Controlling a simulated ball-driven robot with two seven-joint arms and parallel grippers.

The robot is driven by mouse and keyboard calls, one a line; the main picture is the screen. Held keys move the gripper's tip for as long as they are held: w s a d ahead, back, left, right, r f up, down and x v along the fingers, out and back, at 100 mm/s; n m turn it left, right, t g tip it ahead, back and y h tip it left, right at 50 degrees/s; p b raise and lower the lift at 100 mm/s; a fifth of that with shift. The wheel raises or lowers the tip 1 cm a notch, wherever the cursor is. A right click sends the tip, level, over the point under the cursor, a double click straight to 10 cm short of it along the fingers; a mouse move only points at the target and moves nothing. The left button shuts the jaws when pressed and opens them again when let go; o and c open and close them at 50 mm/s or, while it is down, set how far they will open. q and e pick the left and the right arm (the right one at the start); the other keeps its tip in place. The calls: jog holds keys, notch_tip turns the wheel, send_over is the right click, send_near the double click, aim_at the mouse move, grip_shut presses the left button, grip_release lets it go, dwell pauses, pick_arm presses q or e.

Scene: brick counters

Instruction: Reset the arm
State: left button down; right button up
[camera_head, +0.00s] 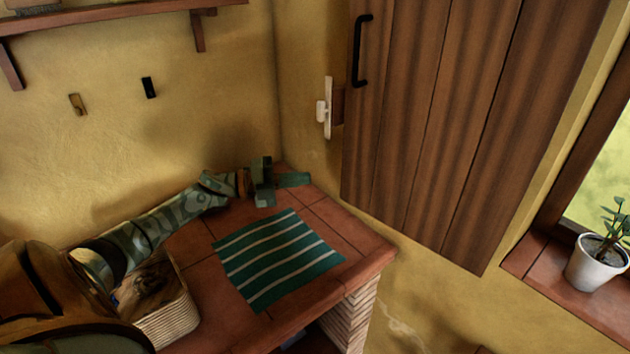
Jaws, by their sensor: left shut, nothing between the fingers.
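My left arm (165,222) comes in from the left and reaches across the back of the tiled counter. My left gripper (292,180) is at the far back corner of the counter, close to the wall. Its green fingers point right and are shut with nothing between them. It is beyond the green striped cloth (279,259), apart from it. My right gripper is not in view.
A wicker basket (170,318) stands on the counter (200,268) under my arm. A wooden cabinet door (450,120) hangs at the right above the counter's edge. A potted plant (597,262) sits on the window sill. A shelf (100,14) is on the wall.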

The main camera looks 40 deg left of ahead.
pick_arm(q)
jog(key=v, duration=0.5)
jog(key=s+d+f+n+t+y, duration=0.2)
jog(key=d+f+n+y, duration=0.9)
jog(key=d, duration=0.1)
jog(key=s+d+f+n+g+y, duration=0.25)
jog(key=s+n+g, duration=0.2)
jog(key=s, duration=0.55)
jog(key=s+d+f+n+g+y, duration=0.1)
jog(key=s+d+n+g+y, duration=0.3)
jog(key=s, duration=0.6)
jog(key=s+d+f+g+h, duration=0.2)
jog(key=f, duration=1)
jog(key=s+d+f+g+h, duration=0.1)
jog(key=d+f+g+h, duration=0.1)
jog(key=f, duration=1)
jog(key=s+f+n+g+h, duration=0.2)
jog(key=s+f, duration=1.4)
jog(key=s, duration=0.5)
jog(key=shift+f+n, duration=0.35)
